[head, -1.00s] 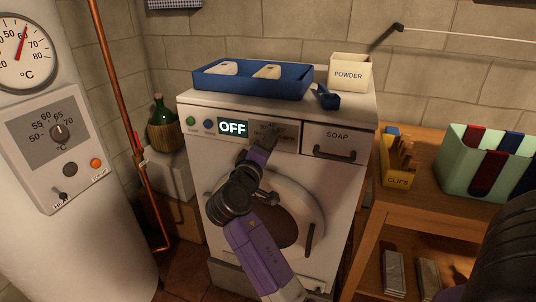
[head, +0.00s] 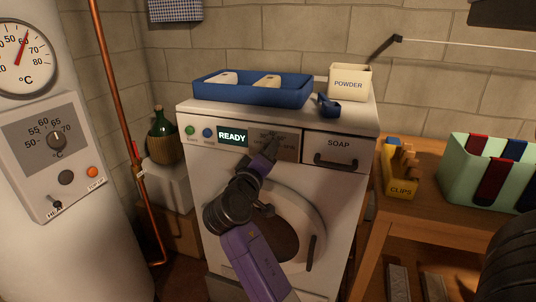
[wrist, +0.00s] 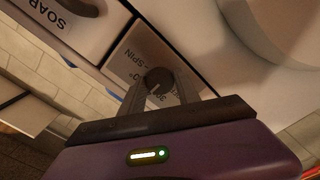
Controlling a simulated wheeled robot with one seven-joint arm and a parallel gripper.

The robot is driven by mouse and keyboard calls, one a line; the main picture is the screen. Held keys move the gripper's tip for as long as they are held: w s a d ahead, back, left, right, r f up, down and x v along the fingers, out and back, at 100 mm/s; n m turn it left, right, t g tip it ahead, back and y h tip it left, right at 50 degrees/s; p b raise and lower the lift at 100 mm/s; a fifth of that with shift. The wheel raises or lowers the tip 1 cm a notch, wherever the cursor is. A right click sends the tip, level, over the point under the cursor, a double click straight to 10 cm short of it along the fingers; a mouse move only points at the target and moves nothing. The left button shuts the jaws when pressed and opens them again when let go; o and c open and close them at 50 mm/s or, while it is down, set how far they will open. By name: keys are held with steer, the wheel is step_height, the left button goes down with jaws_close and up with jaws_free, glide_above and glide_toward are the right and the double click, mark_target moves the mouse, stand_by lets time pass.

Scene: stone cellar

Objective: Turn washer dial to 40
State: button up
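The white washer (head: 345,185) stands in the middle of the head view, its display (head: 233,136) reading READY. The dial panel (head: 287,148) is right of the display, and my gripper (head: 270,148) covers the dial there. In the wrist view the dark round dial (wrist: 158,80) sits between the two fingers of my gripper (wrist: 160,86), which close in on its sides. A pale pointer mark shows on the dial. SPIN and some numbers show around it, upside down and partly hidden. I cannot read which number the pointer meets.
A blue tray (head: 250,94) with pale bars, a POWDER box (head: 349,83) and a blue scoop (head: 328,106) are on the washer top. The SOAP drawer (head: 338,148) is right of the dial. A boiler (head: 110,235) and copper pipe (head: 118,105) stand left, a wooden table (head: 425,205) right.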

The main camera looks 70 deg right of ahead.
steer(key=o, duration=0.4)
steer(key=shift+c, duration=0.2)
steer(key=shift+a, duration=0.1)
steer(key=a, duration=0.7)
steer(key=shift+s+a, duration=0.3)
steer(key=shift+a, duration=0.05)
